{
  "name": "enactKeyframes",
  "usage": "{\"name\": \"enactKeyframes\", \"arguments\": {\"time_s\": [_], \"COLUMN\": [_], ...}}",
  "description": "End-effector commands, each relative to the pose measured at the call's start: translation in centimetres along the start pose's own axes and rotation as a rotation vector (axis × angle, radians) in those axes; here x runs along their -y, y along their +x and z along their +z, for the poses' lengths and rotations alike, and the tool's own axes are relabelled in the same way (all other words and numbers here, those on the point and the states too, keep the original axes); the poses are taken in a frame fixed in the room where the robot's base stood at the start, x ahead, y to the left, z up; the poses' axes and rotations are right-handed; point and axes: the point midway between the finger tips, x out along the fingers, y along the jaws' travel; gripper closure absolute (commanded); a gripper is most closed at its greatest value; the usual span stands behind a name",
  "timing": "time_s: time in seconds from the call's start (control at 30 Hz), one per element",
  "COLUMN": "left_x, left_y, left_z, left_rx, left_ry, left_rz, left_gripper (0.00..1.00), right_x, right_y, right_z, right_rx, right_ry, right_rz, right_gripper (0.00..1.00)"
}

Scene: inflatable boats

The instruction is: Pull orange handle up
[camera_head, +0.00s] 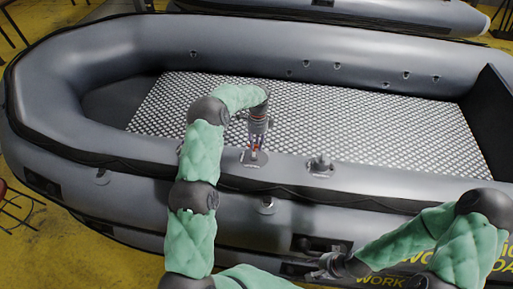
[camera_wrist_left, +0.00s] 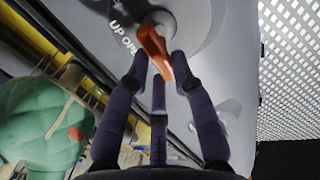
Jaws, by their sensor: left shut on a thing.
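The orange handle (camera_wrist_left: 154,44) sits on a round fitting on the boat's grey tube, beside white lettering that reads in part "UP OP". In the head view only small orange bits show between the fingers. My left gripper (camera_head: 255,152) points down at the near tube of the grey boat (camera_head: 120,55). In the wrist view my left gripper (camera_wrist_left: 160,64) has its dark fingers around the handle's free end, shut on it. My right gripper (camera_head: 322,268) is low in front of the boat's side, away from the handle; its finger state is unclear.
Another fitting (camera_head: 320,165) stands on the tube to the right. The boat's patterned floor (camera_head: 360,115) lies behind my left gripper. A second boat (camera_head: 350,12) is at the back. The ground (camera_head: 40,245) is yellow, with a stool at the left edge.

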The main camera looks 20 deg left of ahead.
Motion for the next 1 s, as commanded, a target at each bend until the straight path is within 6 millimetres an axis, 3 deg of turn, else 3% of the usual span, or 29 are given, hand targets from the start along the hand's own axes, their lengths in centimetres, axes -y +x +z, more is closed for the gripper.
{"name": "enactKeyframes", "arguments": {"time_s": [0.2, 0.23, 0.3, 0.7, 0.87, 1.0], "left_x": [0.2, 0.2, 0.2, 0.1, 0.1, 0.1], "left_y": [-0.7, -0.7, -0.7, -0.9, -2.9, -5.7], "left_z": [0.0, 0.0, 0.0, 0.0, 0.0, 0.0], "left_rx": [-0.001, -0.001, -0.001, 0.0, 0.0, -0.001], "left_ry": [-0.001, -0.001, -0.001, 0.0, -0.001, -0.001], "left_rz": [-0.008, -0.009, -0.009, -0.005, -0.009, -0.01], "left_gripper": [1.0, 0.67, 0.51, 0.51, 0.51, 0.51], "right_x": [0.0, 0.0, 0.0, 0.0, 0.0, 0.0], "right_y": [-0.1, -0.1, -0.1, -0.1, -0.1, -0.1], "right_z": [0.0, 0.0, 0.0, 0.0, 0.0, 0.0], "right_rx": [0.0, 0.0, 0.0, 0.0, 0.0, 0.0], "right_ry": [0.0, 0.0, 0.0, 0.0, 0.0, 0.0], "right_rz": [0.0, 0.0, 0.0, 0.0, 0.0, 0.0], "right_gripper": [0.6, 0.6, 0.6, 0.6, 0.6, 0.6]}}
